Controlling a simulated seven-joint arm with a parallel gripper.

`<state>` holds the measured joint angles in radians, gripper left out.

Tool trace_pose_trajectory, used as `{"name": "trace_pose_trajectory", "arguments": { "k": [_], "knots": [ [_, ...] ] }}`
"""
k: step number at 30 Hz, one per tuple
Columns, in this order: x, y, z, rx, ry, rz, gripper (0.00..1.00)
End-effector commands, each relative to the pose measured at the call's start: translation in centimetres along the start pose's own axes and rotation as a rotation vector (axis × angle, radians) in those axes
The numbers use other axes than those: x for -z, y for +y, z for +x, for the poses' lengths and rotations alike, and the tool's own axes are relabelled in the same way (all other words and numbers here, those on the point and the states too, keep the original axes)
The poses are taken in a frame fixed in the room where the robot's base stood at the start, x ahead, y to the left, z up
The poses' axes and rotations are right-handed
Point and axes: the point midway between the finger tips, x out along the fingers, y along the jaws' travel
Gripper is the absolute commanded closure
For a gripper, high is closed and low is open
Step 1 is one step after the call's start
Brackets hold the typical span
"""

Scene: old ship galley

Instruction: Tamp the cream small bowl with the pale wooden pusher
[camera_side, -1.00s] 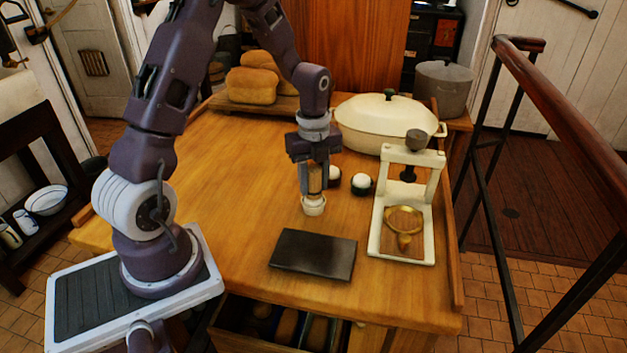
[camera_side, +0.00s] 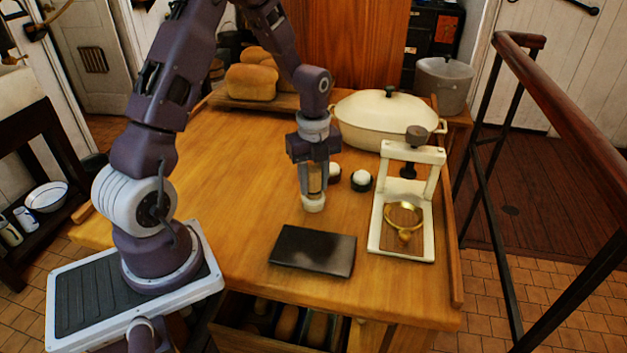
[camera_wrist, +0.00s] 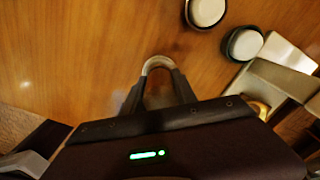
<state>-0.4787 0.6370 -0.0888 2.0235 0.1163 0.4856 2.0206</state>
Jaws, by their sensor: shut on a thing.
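My gripper (camera_side: 314,168) points straight down over the middle of the table, shut on the pale wooden pusher (camera_side: 314,180). The pusher is upright between the fingers, which hide part of it. The cream small bowl (camera_side: 313,204) is directly under it on the table. The pusher's lower end meets the bowl's top or is inside it; how deep it reaches is hidden. In the wrist view, a pale rounded edge (camera_wrist: 157,63) shows past the fingers; I cannot tell whether it is bowl or pusher.
Two small white-topped round items (camera_side: 361,180) stand close right of the gripper. A cream stand (camera_side: 433,248) with a brass ring (camera_side: 404,215) is further right. A dark flat slab (camera_side: 312,251) lies in front. A cream lidded pot (camera_side: 365,112) and loaves (camera_side: 252,84) are behind. The table's left is clear.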

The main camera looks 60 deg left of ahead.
Motion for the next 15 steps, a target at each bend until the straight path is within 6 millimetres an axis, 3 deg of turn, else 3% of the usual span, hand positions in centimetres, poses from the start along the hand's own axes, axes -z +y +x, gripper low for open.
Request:
{"name": "trace_pose_trajectory", "arguments": {
  "k": [6, 15],
  "knots": [
    [0.0, 0.0, -0.2, 0.001, 0.0, 0.0, 1.0],
    [-0.1, -0.1, -3.3, 0.003, -0.001, -0.001, 1.0]
  ]
}}
